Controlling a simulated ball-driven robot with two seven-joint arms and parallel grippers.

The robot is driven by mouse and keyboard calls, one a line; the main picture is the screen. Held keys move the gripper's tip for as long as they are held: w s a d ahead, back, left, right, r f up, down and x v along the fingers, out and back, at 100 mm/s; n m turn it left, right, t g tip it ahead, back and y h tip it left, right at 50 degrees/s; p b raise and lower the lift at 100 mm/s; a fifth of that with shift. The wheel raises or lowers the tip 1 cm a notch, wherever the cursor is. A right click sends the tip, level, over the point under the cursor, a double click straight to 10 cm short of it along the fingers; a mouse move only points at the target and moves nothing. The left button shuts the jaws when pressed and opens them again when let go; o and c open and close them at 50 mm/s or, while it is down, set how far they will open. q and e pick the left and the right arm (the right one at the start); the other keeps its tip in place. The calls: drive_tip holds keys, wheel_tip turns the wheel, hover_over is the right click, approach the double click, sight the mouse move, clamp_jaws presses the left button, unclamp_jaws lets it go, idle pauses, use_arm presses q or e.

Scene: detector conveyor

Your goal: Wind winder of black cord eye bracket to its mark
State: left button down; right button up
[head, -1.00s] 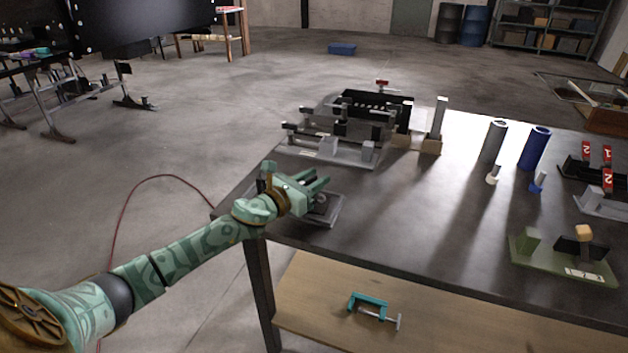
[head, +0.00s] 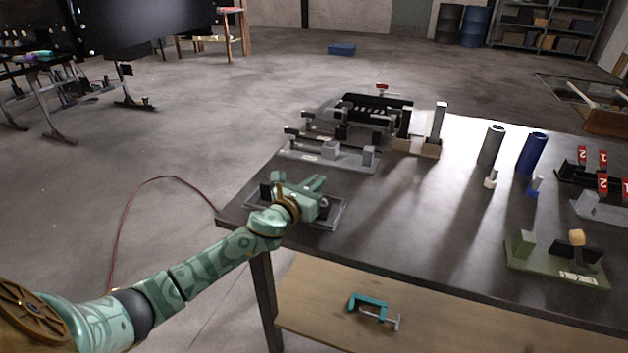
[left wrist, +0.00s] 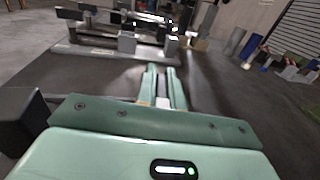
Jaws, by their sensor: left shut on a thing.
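My left gripper (head: 318,184) is over a low grey-rimmed fixture (head: 323,226) at the table's near left corner. A dark upright block (head: 265,192) stands at that fixture's left end. In the left wrist view the fingers (left wrist: 162,85) are close together, with a small pale piece (left wrist: 162,102) showing between them. The gripper is shut on a small part that my fingers and wrist mostly hide. I cannot make out a winder, its mark or a cord, nor tell for certain which fixture is the black cord eye bracket. My right gripper is out of view.
A grey fixture with posts (head: 335,157) stands just behind my gripper, with a black rack (head: 375,105) farther back. Grey (head: 491,146) and blue (head: 532,153) cylinders and a green-based bracket (head: 556,266) stand to the right. The table's middle is mostly clear.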

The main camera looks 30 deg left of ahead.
use_arm(q)
drive_tip(key=n+y+p, duration=0.1)
drive_tip(key=n+y, duration=0.2)
drive_tip(key=y, duration=0.1)
drive_tip(key=shift+a+r+g+y+p, duration=0.1)
drive_tip(key=shift+g+y+p, duration=0.2)
drive_tip(key=shift+g, duration=0.1)
drive_tip(key=n+y, duration=0.1)
drive_tip(key=y, duration=0.1)
drive_tip(key=n+g+y, duration=0.1)
drive_tip(key=shift+s+a+n+g+y, duration=0.1)
drive_tip(key=shift+a+n+g+y, duration=0.1)
drive_tip(key=shift+n+g+y, duration=0.15)
drive_tip(key=n+g+y, duration=0.2)
drive_tip(key=y, duration=0.1)
drive_tip(key=shift+s+a+f+n, duration=0.1)
drive_tip(key=shift+a+f+n, duration=0.05)
drive_tip(key=shift+f+n, duration=0.15)
drive_tip(key=n+g+y, duration=0.1)
drive_tip(key=n+g+y+b, duration=0.1)
drive_tip(key=shift+s+a+g+y, duration=0.1)
drive_tip(key=shift+a+g+y, duration=0.05)
drive_tip(key=shift+g+y, duration=0.15)
drive_tip(key=shift+s+n+g+y+b, duration=0.15)
drive_tip(key=shift+n+g+y+b, duration=0.45)
drive_tip(key=shift+g, duration=0.35)
drive_tip(key=shift+a+r, duration=0.1)
drive_tip(key=shift+r, duration=0.05)
drive_tip(key=c, duration=1.5)
unclamp_jaws()
